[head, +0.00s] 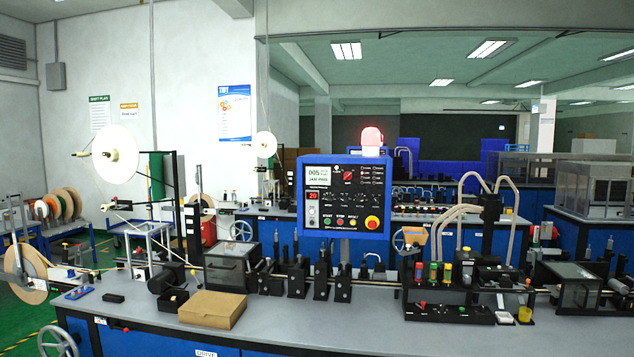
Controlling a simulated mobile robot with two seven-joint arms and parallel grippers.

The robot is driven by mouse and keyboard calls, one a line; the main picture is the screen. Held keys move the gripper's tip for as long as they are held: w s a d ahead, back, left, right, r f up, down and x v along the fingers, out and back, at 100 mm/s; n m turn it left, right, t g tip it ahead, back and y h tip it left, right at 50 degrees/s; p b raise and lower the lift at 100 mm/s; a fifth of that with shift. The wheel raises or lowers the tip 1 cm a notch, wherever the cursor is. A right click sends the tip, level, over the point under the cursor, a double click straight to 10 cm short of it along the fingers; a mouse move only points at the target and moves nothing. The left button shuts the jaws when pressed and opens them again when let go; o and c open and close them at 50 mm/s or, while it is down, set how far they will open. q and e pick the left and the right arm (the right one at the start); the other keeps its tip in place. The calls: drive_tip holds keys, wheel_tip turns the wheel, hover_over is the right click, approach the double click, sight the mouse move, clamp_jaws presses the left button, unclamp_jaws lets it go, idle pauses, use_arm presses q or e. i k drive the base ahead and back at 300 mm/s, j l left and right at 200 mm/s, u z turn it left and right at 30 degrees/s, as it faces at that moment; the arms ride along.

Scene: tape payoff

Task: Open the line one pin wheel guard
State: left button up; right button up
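Two dark, see-through box covers stand on the near workbench (300,322) in the head view. One cover (227,270) is left of centre, behind a cardboard box, and looks closed. The other cover (574,286) is at the right and also looks closed. I cannot tell from any label which of them is the line one pin wheel guard. Neither of my grippers is in view.
A blue control panel (345,196) with a lit red lamp (372,137) rises behind the bench. A cardboard box (213,309) sits near the front edge. Black fixtures (320,280) line the middle. A handwheel (58,342) is at lower left. Reels stand at left.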

sight(581, 288)
drive_tip(key=z, duration=1.5)
drive_tip(key=i+l+u, duration=0.1)
drive_tip(key=u, duration=0.25)
drive_tip(key=i+l+u, duration=0.15)
drive_tip(key=u, duration=0.2)
drive_tip(key=i+l+u, duration=0.1)
drive_tip(key=u, duration=0.25)
drive_tip(key=i+l+u, duration=0.2)
drive_tip(key=l, duration=0.35)
drive_tip(key=l+u, duration=0.2)
drive_tip(key=l, duration=0.35)
drive_tip(key=i+l+u, duration=0.1)
drive_tip(key=l, duration=0.45)
drive_tip(key=i+l, duration=0.1)
drive_tip(key=l, duration=0.45)
drive_tip(key=u, duration=0.05)
